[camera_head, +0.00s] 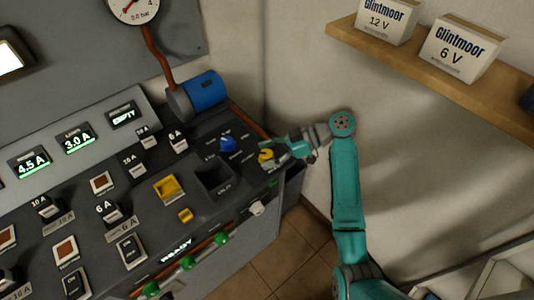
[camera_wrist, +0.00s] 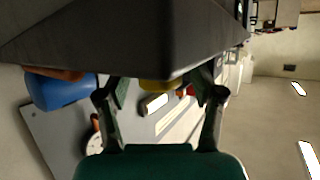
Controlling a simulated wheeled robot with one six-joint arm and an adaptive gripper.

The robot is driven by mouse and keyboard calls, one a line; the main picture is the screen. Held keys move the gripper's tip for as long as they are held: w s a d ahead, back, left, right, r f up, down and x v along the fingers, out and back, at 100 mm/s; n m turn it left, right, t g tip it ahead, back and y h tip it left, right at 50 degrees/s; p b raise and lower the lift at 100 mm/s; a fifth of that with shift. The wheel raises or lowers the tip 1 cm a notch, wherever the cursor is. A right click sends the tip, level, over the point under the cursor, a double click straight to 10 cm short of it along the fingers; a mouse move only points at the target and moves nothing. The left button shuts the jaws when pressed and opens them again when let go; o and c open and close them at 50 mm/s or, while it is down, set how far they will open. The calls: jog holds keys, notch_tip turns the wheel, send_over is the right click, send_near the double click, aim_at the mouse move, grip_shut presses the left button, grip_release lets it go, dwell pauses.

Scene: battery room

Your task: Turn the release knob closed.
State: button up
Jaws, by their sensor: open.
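A yellow knob (camera_head: 266,156) stands at the right end of the dark sloping panel (camera_head: 222,205). My gripper (camera_head: 279,153) is right beside it, reaching in from the right. In the wrist view, the two fingers of my gripper (camera_wrist: 161,95) are apart, and part of the yellow knob (camera_wrist: 160,84) shows between them at the panel's edge. I cannot tell whether either finger touches it. A blue knob (camera_head: 227,144) sits to its left on the panel. The small labels are too blurred to tell which knob is the release knob.
A blue cylinder (camera_head: 206,91) with a red-brown pipe stands behind the panel, below a pressure gauge (camera_head: 133,6). A square dark opening (camera_head: 212,179) lies left of my gripper. A wooden shelf (camera_head: 446,82) with two boxes hangs on the right wall.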

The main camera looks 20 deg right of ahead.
jog(key=v, duration=0.7)
jog(key=shift+s+d, duration=0.1)
dwell(0.4)
